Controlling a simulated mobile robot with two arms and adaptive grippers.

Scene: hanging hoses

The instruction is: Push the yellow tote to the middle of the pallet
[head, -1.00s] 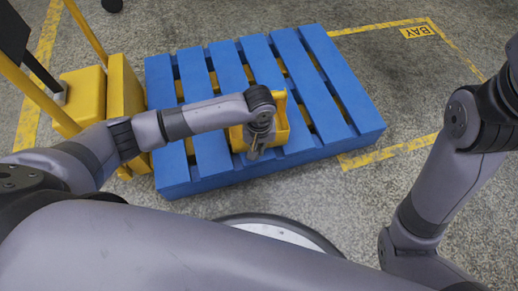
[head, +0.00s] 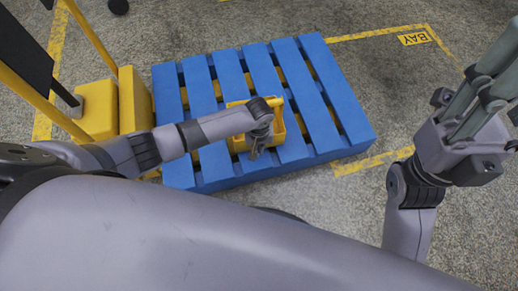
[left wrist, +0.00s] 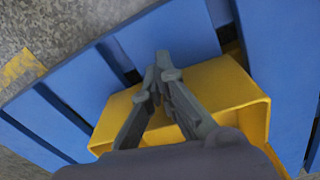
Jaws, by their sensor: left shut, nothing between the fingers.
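My left gripper (head: 256,155) is shut and empty, pointing down at the tote's near side. My left forearm and wrist hide part of the tote. In the left wrist view, the shut fingertips (left wrist: 165,72) overlap the rim of the tote (left wrist: 215,85), with pallet slats (left wrist: 90,90) beyond. I cannot tell whether they touch the tote. My right gripper (head: 482,97) is raised at the right, away from the pallet, its fingertips near the picture's edge.
A yellow-framed stand with yellow blocks (head: 98,108) is beside the pallet's left end. Yellow floor lines and a BAY label (head: 414,39) mark the floor at the right. The concrete floor right of the pallet is clear.

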